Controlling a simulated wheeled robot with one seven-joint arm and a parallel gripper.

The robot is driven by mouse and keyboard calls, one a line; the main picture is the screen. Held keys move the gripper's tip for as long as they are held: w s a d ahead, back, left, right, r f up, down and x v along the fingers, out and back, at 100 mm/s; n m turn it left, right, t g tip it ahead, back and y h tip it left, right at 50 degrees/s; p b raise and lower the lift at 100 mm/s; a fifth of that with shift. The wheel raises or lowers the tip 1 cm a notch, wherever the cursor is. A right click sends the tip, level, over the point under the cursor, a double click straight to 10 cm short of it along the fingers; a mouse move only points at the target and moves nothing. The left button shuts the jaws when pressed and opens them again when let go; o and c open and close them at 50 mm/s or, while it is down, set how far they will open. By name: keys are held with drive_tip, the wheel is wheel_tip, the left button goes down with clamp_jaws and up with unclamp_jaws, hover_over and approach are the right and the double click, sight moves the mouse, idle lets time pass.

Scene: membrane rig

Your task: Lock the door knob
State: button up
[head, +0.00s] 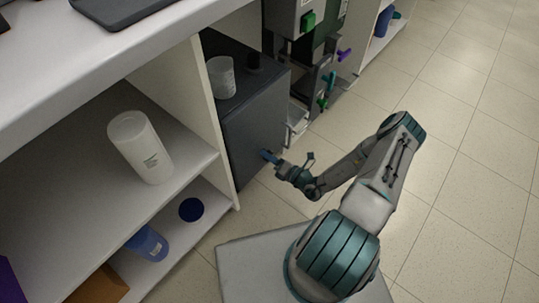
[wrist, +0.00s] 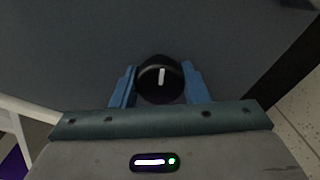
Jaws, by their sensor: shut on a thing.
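The door knob (wrist: 158,80) is a round black knob with a white mark on its face, on a dark grey door panel (wrist: 150,30). In the wrist view the mark stands nearly upright. My gripper (wrist: 160,88) has its two blue fingers on either side of the knob and is shut on it. In the head view my gripper (head: 270,157) reaches the front of the dark grey cabinet (head: 255,120). The knob itself is hidden or too small to make out there.
A white shelf unit (head: 215,100) stands left of the cabinet, holding a white cylinder (head: 140,147) and a blue cup (head: 148,243). A clear beaker (head: 221,77) sits on the cabinet. Equipment with coloured handles (head: 325,80) stands behind. The tiled floor at right is clear.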

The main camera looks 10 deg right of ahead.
drive_tip(key=m, duration=0.3)
drive_tip(key=shift+m, duration=0.5)
drive_tip(key=o, duration=1)
